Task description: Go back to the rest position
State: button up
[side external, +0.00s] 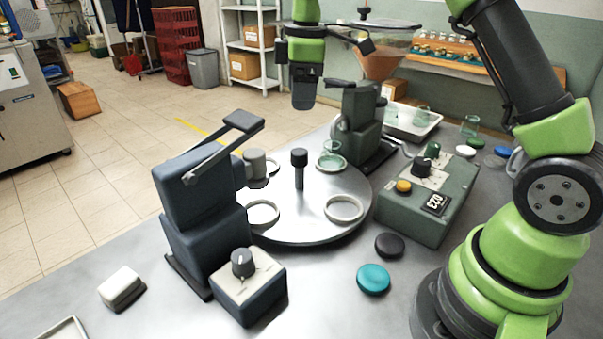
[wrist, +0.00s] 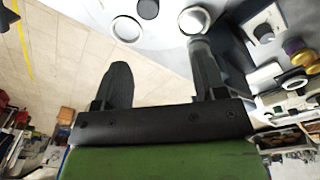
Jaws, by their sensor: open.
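My gripper (side external: 305,102) hangs in the air above the far side of the round turntable (side external: 290,232), near the green-grey press. In the wrist view its two dark fingers (wrist: 160,85) stand apart with nothing between them. The gripper is open and empty. A glass jar (side external: 331,156) sits in a ring holder on the turntable, below and to the right of the gripper. A grey mug-like cup (side external: 258,166) is on the turntable's left side. Two ring holders at the front, one on the left (side external: 262,212) and one on the right (side external: 343,209), look empty.
A dark blue press (side external: 200,210) stands left of the turntable, and a grey-green press (side external: 358,120) stands behind it. A control box (side external: 430,200) with a display is at right. A teal lid (side external: 373,279) and a black lid (side external: 389,245) lie in front. A tray (side external: 412,122) is behind.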

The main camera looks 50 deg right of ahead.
jog(key=s+a+r+m+t, duration=0.1)
jog(key=s+a+r+m, duration=0.15)
jog(key=s, duration=0.35)
jog(key=s+a+r+m+t+y, duration=0.1)
jog(key=s+a+r+m+t, duration=0.1)
jog(key=s+r+m, duration=0.25)
jog(key=s+a+r+m+t, duration=0.1)
jog(key=s+a+r+m, duration=0.15)
jog(key=s, duration=0.35)
jog(key=s+a+f+m+t, duration=0.1)
jog(key=s+f+m+t, duration=0.1)
jog(key=s+m, duration=0.2)
jog(key=s, duration=0.3)
jog(key=shift+s+f+y, duration=0.15)
jog(key=shift+y, duration=0.25)
